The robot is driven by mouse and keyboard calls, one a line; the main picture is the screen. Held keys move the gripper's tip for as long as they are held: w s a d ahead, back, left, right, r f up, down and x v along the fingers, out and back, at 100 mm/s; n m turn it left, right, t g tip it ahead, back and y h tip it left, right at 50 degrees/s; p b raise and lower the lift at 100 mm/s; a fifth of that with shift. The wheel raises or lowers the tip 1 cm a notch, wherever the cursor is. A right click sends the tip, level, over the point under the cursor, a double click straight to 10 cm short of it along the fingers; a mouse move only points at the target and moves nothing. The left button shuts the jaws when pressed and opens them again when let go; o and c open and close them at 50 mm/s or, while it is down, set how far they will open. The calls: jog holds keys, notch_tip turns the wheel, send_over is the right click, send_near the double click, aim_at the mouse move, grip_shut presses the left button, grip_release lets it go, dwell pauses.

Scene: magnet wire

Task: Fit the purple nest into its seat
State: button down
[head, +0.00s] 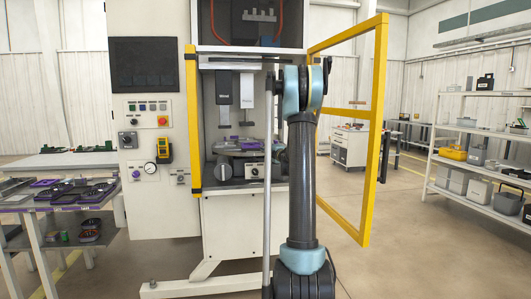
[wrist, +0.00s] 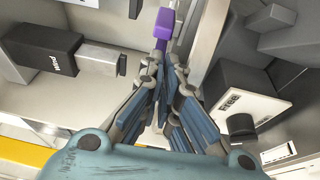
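A purple piece, which I take to be the purple nest (wrist: 165,22), shows at the top of the wrist view as a small block with a narrower lower end. My gripper (wrist: 167,52) reaches up to it, and its two fingertips close in on either side of that lower end. In the head view purple parts (head: 243,144) lie on a grey fixture inside the machine's work opening. My gripper is mostly hidden behind my own arm there. The seat cannot be made out clearly in either view.
In the wrist view a dark block (wrist: 40,52) stands at left and a white-faced box with a black knob (wrist: 240,122) at right, close to the fingers. A yellow door frame (head: 379,130) stands open at right. A table with trays (head: 65,195) is at left.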

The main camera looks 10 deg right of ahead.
jog(key=c, duration=1.7)
grip_release()
jog(key=shift+s, duration=0.1)
jog(key=shift+v, duration=2.4)
jog(key=shift+f, duration=0.1)
jog(key=v, duration=1.2)
jog(key=shift+f, duration=0.15)
